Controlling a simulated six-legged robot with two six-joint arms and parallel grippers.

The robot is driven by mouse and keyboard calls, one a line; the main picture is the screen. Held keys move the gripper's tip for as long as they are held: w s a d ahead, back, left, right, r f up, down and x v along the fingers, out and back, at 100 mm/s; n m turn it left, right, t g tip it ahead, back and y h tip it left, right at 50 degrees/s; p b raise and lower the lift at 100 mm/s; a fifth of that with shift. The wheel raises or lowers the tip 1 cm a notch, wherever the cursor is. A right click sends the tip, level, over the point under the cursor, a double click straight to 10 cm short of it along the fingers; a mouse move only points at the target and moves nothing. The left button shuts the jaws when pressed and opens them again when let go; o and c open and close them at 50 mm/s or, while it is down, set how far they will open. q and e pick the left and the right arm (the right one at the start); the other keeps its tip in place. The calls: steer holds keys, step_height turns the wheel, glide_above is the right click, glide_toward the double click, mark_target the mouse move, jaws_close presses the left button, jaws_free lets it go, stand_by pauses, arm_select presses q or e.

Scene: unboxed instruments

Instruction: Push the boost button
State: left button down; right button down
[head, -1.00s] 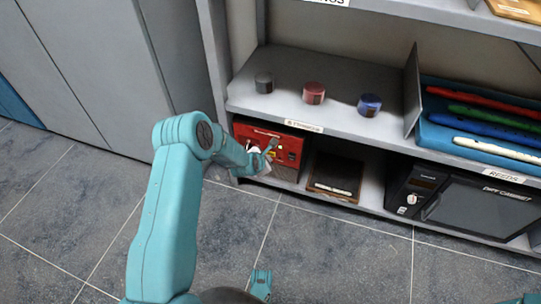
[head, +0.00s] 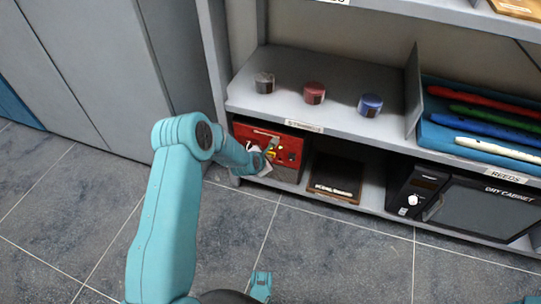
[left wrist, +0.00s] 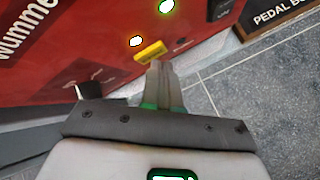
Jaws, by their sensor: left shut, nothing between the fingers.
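A red box-shaped device (head: 291,152) stands on the lower shelf at its left end. In the left wrist view its red front (left wrist: 70,45) fills the upper left, with part of a name in white letters. A yellow button (left wrist: 150,51) sits on that front, beside a small glowing orange-rimmed light (left wrist: 135,41) and below a green-rimmed one (left wrist: 166,5). My left gripper (left wrist: 158,68) is shut and empty, its fingertips right at the yellow button's lower edge. I cannot tell whether they touch it. In the head view my left gripper (head: 269,151) covers part of the device.
A dark pedal box (head: 335,178) stands right of the device, and a black cabinet (head: 470,205) farther right. Three small round tins, including a red one (head: 314,93), stand on the shelf (head: 345,125) above. The tiled floor in front is clear.

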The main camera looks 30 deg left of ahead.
arm_select(q)
steer(key=shift+s+d, duration=0.1)
steer(key=shift+s, duration=0.35)
steer(key=s+d, duration=0.1)
steer(key=s, duration=0.5)
steer(key=shift+d, duration=0.2)
stand_by(0.3)
